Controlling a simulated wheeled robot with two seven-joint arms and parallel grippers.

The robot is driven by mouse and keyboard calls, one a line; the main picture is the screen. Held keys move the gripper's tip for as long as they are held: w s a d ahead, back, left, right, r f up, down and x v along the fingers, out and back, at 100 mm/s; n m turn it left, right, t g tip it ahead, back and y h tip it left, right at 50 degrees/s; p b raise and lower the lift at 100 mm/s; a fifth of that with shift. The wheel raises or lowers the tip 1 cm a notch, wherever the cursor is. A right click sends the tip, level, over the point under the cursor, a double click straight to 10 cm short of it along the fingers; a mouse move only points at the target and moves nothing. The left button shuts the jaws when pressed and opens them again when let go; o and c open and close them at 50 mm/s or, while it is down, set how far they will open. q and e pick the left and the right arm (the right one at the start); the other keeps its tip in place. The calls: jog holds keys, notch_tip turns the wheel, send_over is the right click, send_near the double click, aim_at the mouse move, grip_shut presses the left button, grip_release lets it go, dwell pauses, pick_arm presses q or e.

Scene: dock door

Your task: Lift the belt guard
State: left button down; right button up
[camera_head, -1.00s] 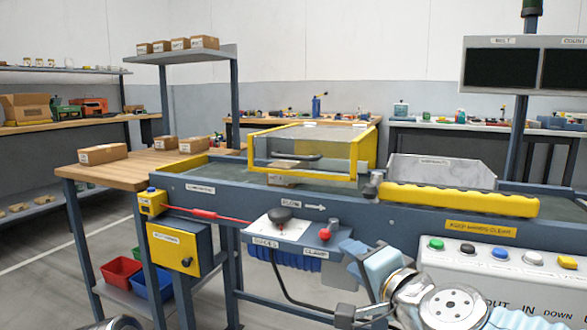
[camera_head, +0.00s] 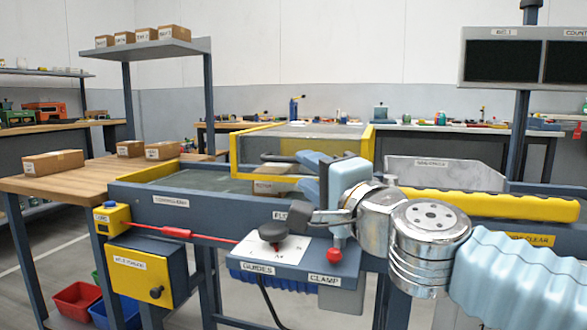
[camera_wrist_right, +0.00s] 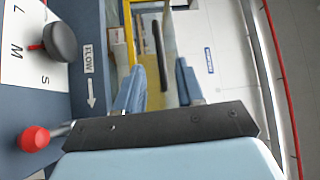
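The belt guard (camera_head: 233,157) is a yellow frame with clear panels, sitting down over the conveyor belt. Its dark bar handle (camera_head: 278,157) is on the near side; the right wrist view also shows the handle (camera_wrist_right: 159,45). My right gripper (camera_head: 303,173) is at the guard's front, its blue fingers pointing at the handle and hiding part of the guard. In the right wrist view my right gripper (camera_wrist_right: 161,75) is open, with the handle lined up between and beyond the fingers. I see no contact. My left gripper is not in view.
A control plate with a black knob (camera_head: 272,232) and a red-knobbed clamp lever (camera_head: 334,255) lies just below my right wrist. A yellow bumper (camera_head: 490,205) and a grey chute (camera_head: 440,172) are to the right. A carton (camera_head: 270,186) lies under the guard.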

aim_at(292, 161)
jog(key=x, duration=0.5)
jog(key=shift+w+a, duration=0.15)
grip_shut()
